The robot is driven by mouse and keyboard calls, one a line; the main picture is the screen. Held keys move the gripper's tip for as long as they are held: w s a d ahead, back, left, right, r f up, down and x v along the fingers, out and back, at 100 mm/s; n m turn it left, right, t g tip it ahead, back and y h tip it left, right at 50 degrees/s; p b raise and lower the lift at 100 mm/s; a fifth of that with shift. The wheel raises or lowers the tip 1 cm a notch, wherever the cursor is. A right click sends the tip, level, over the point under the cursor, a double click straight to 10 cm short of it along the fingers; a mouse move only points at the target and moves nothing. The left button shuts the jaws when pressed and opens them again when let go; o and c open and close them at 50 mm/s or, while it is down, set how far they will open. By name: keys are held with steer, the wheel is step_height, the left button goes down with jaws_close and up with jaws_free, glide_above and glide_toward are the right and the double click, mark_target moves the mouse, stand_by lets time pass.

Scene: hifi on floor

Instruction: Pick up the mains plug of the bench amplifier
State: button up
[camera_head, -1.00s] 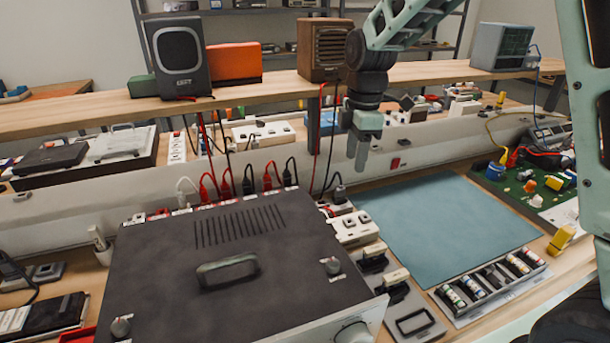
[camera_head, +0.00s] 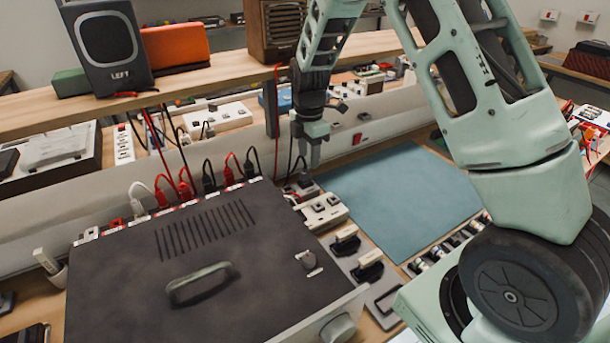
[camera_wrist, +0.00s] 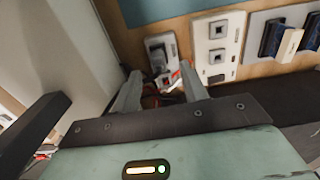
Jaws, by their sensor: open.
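The bench amplifier (camera_head: 150,270) is a large dark box with a top handle and vent slots. A dark plug (camera_head: 304,181) sits in a socket piece behind its right rear corner. In the wrist view a dark plug (camera_wrist: 157,58) in a pale socket lies just beyond the fingertips, with red leads close by. I cannot tell for sure that this is the amplifier's mains plug; its cord is not traceable. My gripper (camera_head: 313,158) points down just above that corner. In the wrist view my gripper (camera_wrist: 160,85) has its fingers apart, with nothing clearly held.
Red, white and black leads (camera_head: 185,185) stand along the amplifier's rear edge. A white socket block (camera_head: 322,211) and switch units (camera_head: 345,243) lie to its right. A wooden shelf (camera_head: 200,87) with speakers runs behind. The blue mat (camera_head: 400,195) is clear.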

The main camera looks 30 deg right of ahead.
mark_target(305, 171)
steer(key=shift+w+a+f+p, duration=0.15)
steer(key=shift+f+p, duration=0.1)
steer(key=shift+f, duration=0.8)
steer(key=shift+s+a+f+p, duration=0.15)
steer(key=shift+f+p, duration=0.15)
steer(key=shift+f, duration=0.75)
steer(key=shift+w+a+f+p, duration=0.15)
steer(key=shift+f+p, duration=0.1)
steer(key=shift+f, duration=0.8)
jaws_close()
